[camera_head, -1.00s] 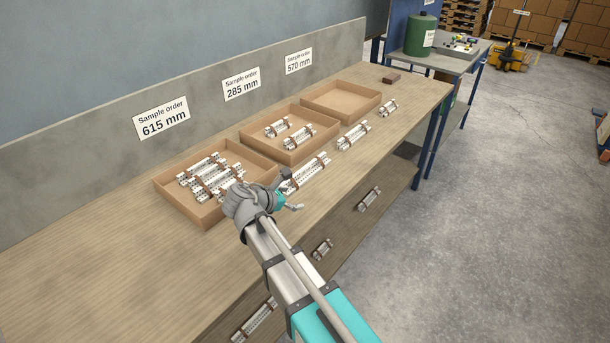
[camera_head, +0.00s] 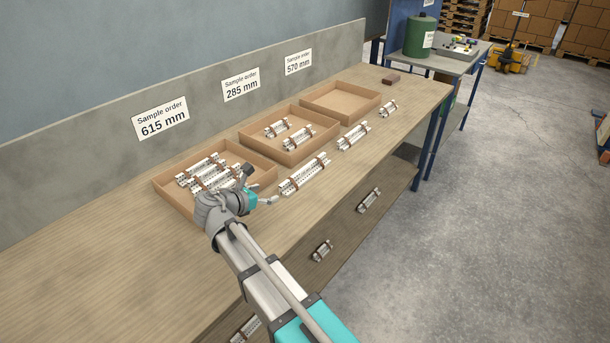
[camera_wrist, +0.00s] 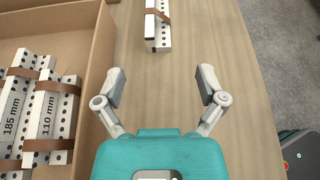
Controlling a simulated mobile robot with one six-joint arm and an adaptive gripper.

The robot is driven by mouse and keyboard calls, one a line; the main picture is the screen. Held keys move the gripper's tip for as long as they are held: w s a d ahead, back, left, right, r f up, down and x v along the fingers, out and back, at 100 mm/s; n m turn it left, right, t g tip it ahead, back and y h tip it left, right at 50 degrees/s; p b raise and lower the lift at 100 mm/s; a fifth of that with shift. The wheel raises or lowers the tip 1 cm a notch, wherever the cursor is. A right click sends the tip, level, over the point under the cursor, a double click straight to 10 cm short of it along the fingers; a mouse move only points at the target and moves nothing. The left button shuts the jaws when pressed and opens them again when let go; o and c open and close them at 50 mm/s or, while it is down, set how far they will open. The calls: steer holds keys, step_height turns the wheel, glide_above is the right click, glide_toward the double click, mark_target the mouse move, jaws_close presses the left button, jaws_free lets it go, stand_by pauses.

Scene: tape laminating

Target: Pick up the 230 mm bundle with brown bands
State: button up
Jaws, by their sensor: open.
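No 230 mm mark is legible in either view. The longest loose bundle on the bench, white perforated bars with brown bands (camera_head: 305,174), lies right of the near box. The near end of a brown-banded bundle (camera_wrist: 158,32) shows at the top of the wrist view, ahead of my gripper and apart from it. My gripper (camera_wrist: 162,86) is open, with bare bench between its fingers. In the head view my gripper (camera_head: 260,186) is over the bench beside the near box's front right corner, left of that bundle.
The near box (camera_head: 177,203) holds several banded bundles; labels 185 mm (camera_wrist: 11,112) and 110 mm (camera_wrist: 48,115) show. The middle box (camera_head: 290,157) holds two bundles; the far box (camera_head: 343,98) is empty. Smaller bundles (camera_head: 353,136) (camera_head: 388,108) lie farther along the bench. The front left bench is clear.

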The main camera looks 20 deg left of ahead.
steer(key=b, duration=0.2)
glide_toward(296, 183)
steer(key=shift+x, duration=0.85)
steer(key=shift+w+d+f+b, duration=0.25)
steer(key=shift+w+f+b, duration=0.05)
steer(key=shift+w, duration=0.25)
steer(key=shift+b+x, duration=0.9)
steer(key=shift+x, duration=1.75)
steer(key=shift+a+r, duration=0.1)
jaws_close()
